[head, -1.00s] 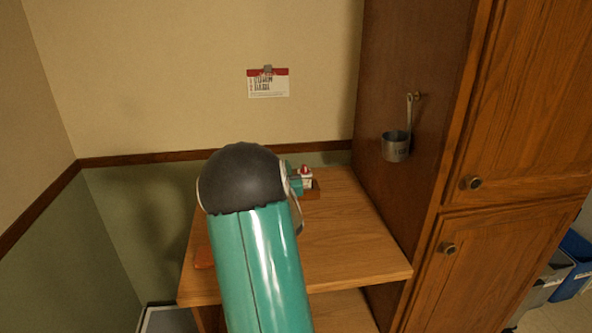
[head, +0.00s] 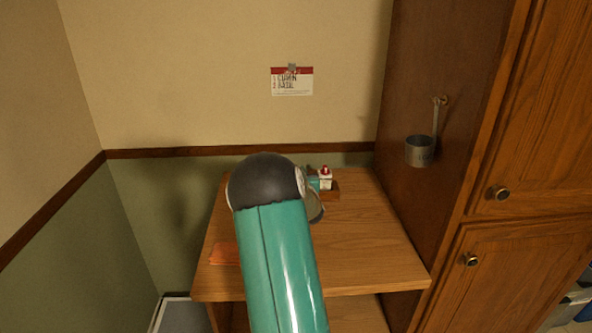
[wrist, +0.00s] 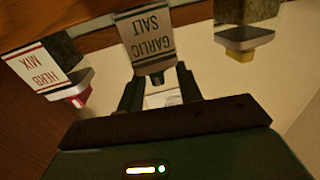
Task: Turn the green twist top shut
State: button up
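In the wrist view, which looks upside down, a white-labelled "GARLIC SALT" container (wrist: 147,33) hangs in the upper middle. Its top (wrist: 153,72) looks dark; I cannot make out green. My gripper (wrist: 158,76) is open, its two dark fingers apart with the tips on either side of that top. Whether they touch it is unclear. In the head view my own arm covers most of the spot, so the garlic salt cannot be picked out there.
A "HERB MIX" container (wrist: 38,68) with a red top stands to one side, and a yellow-topped one (wrist: 245,40) to the other. A red-topped container (head: 325,172) sits at the wooden counter's (head: 375,255) back. An orange item (head: 224,253) lies left. The tall cabinet (head: 440,60) bounds the right.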

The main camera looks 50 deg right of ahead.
jog(key=shift+x, duration=0.95)
jog(key=shift+r, duration=0.1)
grip_shut()
jog(key=shift+m+g+h, duration=0.5)
jog(key=shift+g+h, duration=0.1)
jog(key=shift+m+g+h, duration=0.6)
jog(key=shift+g, duration=0.1)
jog(key=shift+s+d, duration=0.1)
grip_release()
